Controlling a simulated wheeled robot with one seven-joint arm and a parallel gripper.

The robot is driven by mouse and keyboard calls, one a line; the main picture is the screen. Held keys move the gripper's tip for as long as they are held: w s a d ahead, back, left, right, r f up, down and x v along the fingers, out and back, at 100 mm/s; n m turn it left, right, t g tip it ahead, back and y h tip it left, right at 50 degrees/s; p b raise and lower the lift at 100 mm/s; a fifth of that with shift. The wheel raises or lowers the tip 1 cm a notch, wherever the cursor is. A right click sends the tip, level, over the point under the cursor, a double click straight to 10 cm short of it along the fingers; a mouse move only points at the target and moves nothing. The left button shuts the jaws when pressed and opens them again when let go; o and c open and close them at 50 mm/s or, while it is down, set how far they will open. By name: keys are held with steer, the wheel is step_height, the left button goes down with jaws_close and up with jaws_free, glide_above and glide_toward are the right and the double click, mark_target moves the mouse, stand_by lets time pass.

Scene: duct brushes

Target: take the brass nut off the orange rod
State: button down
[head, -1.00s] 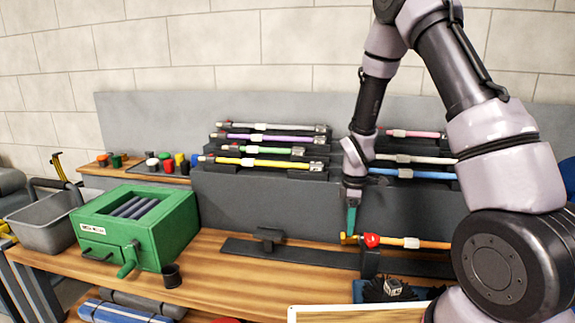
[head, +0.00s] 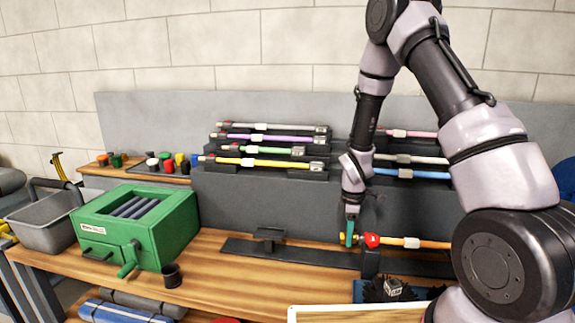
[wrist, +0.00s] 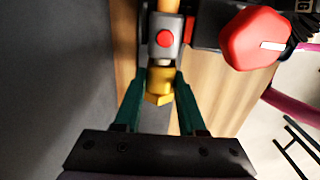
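The orange rod (head: 432,244) lies level in a holder at the front of the bench, with a red knob (head: 372,240) near its left end. The brass nut (wrist: 159,86) is on the rod's end. In the head view the nut is mostly hidden behind my fingers. My gripper (head: 350,234) points down at that end. In the wrist view my two teal fingers (wrist: 161,76) stand on either side of the nut, with narrow gaps seeming to show; contact is not clear. The red knob also shows in the wrist view (wrist: 248,40), just right of the rod.
A dark rail (head: 290,252) with an upright bracket runs left of the rod. Racks behind hold several coloured rods, such as a yellow one (head: 270,163). A green box (head: 135,225) with a crank, a small dark cup (head: 171,276) and a grey bin (head: 45,222) stand left.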

steer(key=shift+a, duration=0.15)
steer(key=shift+w+a, duration=0.25)
steer(key=shift+a, duration=0.9)
steer(key=shift+w+a, duration=0.25)
steer(key=shift+a, duration=0.9)
step_height(320, 180, up, 8)
steer(key=a, duration=0.1)
steer(key=shift+w+a, duration=0.15)
steer(key=shift+a, duration=0.1)
